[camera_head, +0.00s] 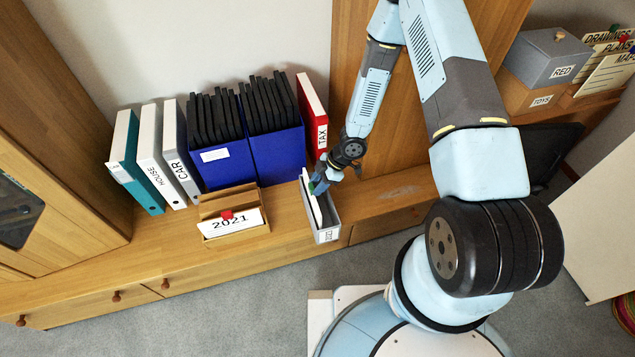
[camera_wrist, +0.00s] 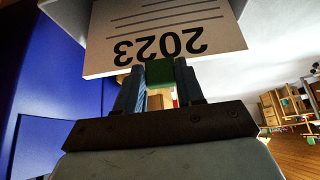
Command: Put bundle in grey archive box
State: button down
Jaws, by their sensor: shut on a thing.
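The bundle is a white sheaf marked 2023 (camera_wrist: 165,35) with a green clip (camera_wrist: 160,73) on its edge. My gripper (camera_wrist: 160,85) is shut on the clip, with one finger on each side. In the head view my gripper (camera_head: 319,184) is at the narrow grey archive box (camera_head: 327,235), which has a small label on its front. The white bundle (camera_head: 311,203) stands on edge along the box's left side and appears at least partly within its opening. I cannot tell whether it touches the bottom.
Blue file boxes (camera_head: 275,150) with black folders stand left of the grey box, and a red TAX binder (camera_head: 312,110) stands behind it. A cardboard box with a 2021 bundle (camera_head: 232,222) is to the left. The shelf front between them (camera_head: 285,215) is clear.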

jog(key=shift+f, duration=1.25)
jog(key=shift+h, duration=0.5)
jog(key=shift+c, duration=0.7)
grip_release()
notch_tip(320, 180, up, 8)
dwell(0.8)
jog(key=shift+s, duration=0.1)
dwell(0.4)
